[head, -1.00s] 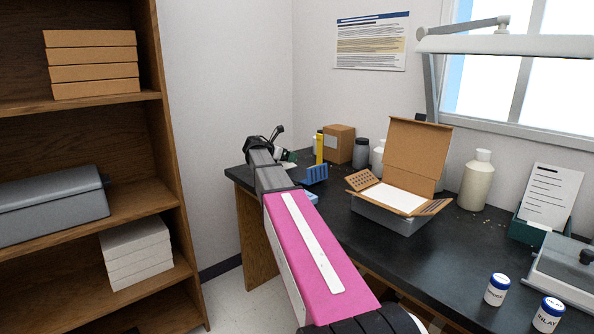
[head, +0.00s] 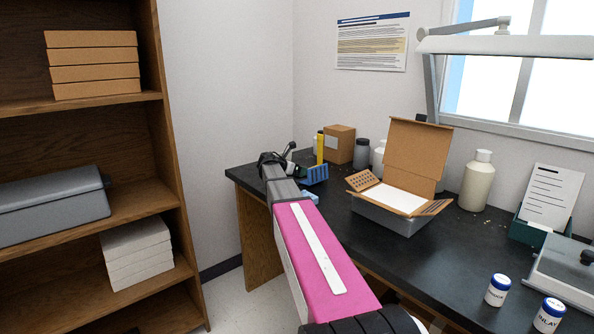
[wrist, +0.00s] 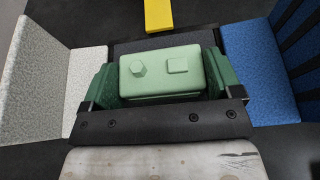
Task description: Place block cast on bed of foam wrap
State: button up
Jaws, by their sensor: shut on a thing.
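The block cast (wrist: 165,83) is pale green, with a six-sided bump and a square bump on top, in the wrist view. My gripper (wrist: 160,88) is shut on it, with a dark green finger against each side. In the head view the end of my arm is over the far left of the black counter, and the block cast cannot be made out there. An open cardboard box (head: 419,150) stands on the counter to the right, well apart from my gripper. A flat white lining (head: 396,198), which looks like the foam wrap bed, lies inside it.
A blue slotted rack (head: 317,174) stands close right of my gripper; a blue slotted piece (wrist: 262,75) and a speckled white piece (wrist: 72,80) flank it in the wrist view. Bottles and a small carton (head: 339,144) stand behind. The counter (head: 440,275) is clear in front of the box.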

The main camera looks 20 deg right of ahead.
jog(key=o, duration=0.8)
jog(key=shift+f, duration=0.1)
jog(key=shift+r, duration=0.2)
jog(key=v, duration=1.2)
jog(key=shift+f, duration=0.1)
